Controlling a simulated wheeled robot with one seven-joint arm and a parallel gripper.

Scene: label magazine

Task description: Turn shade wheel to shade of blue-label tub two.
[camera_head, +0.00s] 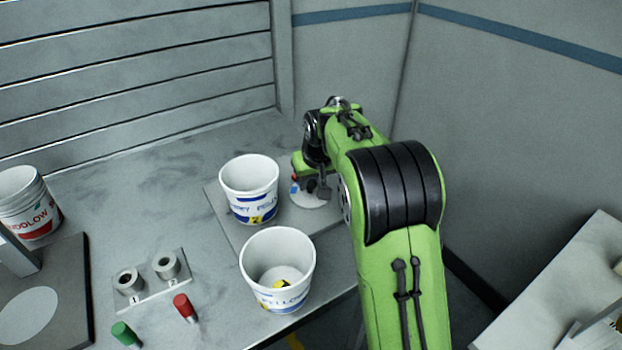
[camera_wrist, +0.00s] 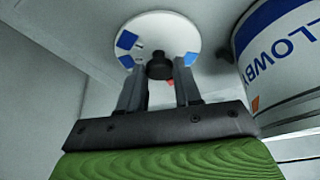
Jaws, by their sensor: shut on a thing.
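The shade wheel (camera_wrist: 180,32) is a white disc with coloured patches and a dark central knob (camera_wrist: 159,66). Blue patches and an orange-red one show in the wrist view. In the head view the wheel (camera_head: 312,201) is partly hidden by my arm. My gripper (camera_wrist: 160,78) is shut on the knob, with one finger on each side. A blue-label tub marked 2 (camera_head: 249,190) stands on a grey plate left of the wheel. A blue-label tub wall (camera_wrist: 285,50) shows right in the wrist view.
Stacked red-label tubs (camera_head: 28,205) stand at the far left, by a dark stand (camera_head: 60,290) with a pale disc. A block with two round holders (camera_head: 150,280) sits near a red cylinder (camera_head: 185,307) and a green one (camera_head: 125,333). A wall is behind my arm.

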